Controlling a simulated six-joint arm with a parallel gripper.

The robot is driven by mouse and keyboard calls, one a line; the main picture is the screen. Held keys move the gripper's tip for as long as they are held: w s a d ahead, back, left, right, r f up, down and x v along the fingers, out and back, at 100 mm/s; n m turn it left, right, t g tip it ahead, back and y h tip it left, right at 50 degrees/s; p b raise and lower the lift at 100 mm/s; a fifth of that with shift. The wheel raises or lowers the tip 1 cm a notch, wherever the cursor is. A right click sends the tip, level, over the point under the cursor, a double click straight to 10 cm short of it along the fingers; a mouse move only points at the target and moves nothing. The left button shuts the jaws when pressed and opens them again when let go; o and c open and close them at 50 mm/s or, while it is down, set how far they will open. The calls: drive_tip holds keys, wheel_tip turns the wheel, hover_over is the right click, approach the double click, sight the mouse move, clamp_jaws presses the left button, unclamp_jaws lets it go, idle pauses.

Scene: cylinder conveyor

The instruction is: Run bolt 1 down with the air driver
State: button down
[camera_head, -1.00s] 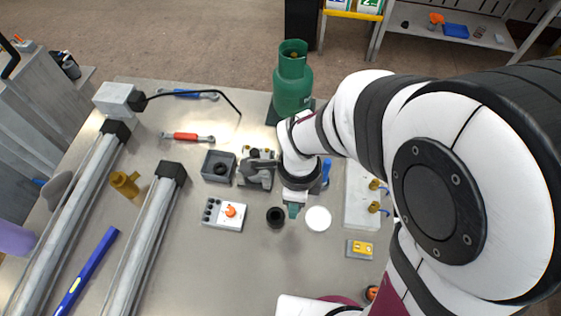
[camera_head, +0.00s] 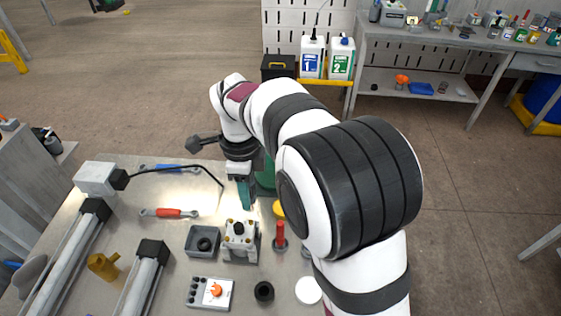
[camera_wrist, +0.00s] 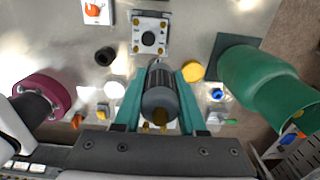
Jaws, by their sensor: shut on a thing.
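My gripper (camera_wrist: 159,84) is shut on a dark grey cylindrical tool (camera_wrist: 160,100), apparently the air driver, between its two teal fingers. In the head view the gripper (camera_head: 245,195) hangs with its fingers down, above and beyond the bolt block; the tool is not clear there. The pale block (camera_head: 240,243) has brass bolts at the corners of its top and a dark round centre. It also shows in the wrist view (camera_wrist: 150,25), beyond the tool's far end. The tool and bolts look apart. No number marks bolt 1, and the tool's tip is unclear.
A green cylinder (camera_wrist: 260,80) stands close beside the gripper. An upright red-handled tool (camera_head: 280,232) stands right of the block, a grey tray (camera_head: 203,241) left. A black ring (camera_head: 264,291), white disc (camera_head: 308,290) and control box (camera_head: 210,293) lie in front.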

drive_tip(key=shift+a+f, duration=0.1)
drive_tip(key=shift+f, duration=2.35)
drive_tip(key=shift+f, duration=0.55)
idle(1.2)
drive_tip(key=shift+r, duration=3.05)
